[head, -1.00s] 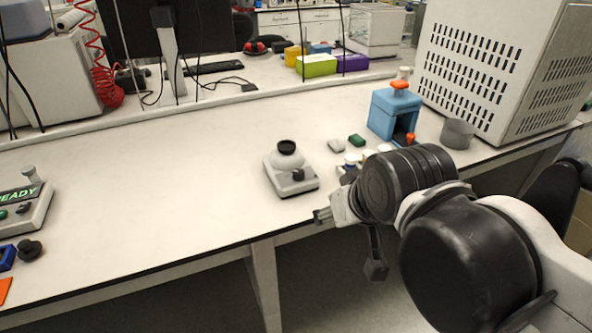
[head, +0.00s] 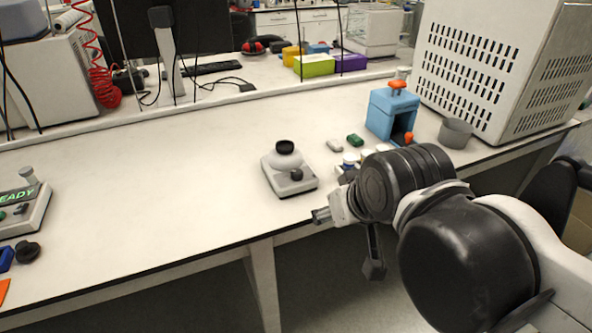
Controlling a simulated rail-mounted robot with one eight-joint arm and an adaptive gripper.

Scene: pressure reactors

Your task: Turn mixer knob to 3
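The mixer (head: 283,184) is a small white and grey device with a black cup on top, standing on the bench near its front edge. Its dark knob (head: 296,175) is on the front right side; its pointer setting is too small to read. My gripper (head: 318,216) is at the end of my arm, just beyond the bench's front edge, below and right of the mixer. It is apart from the knob. The fingers are small and seen from the side, so I cannot tell whether they are open.
A blue press-like device (head: 381,112), a grey cup (head: 456,133) and several small blocks and jars stand right of the mixer. A large white vented box (head: 480,90) is at the back right. A device with a READY display (head: 22,205) is at the left. The bench between is clear.

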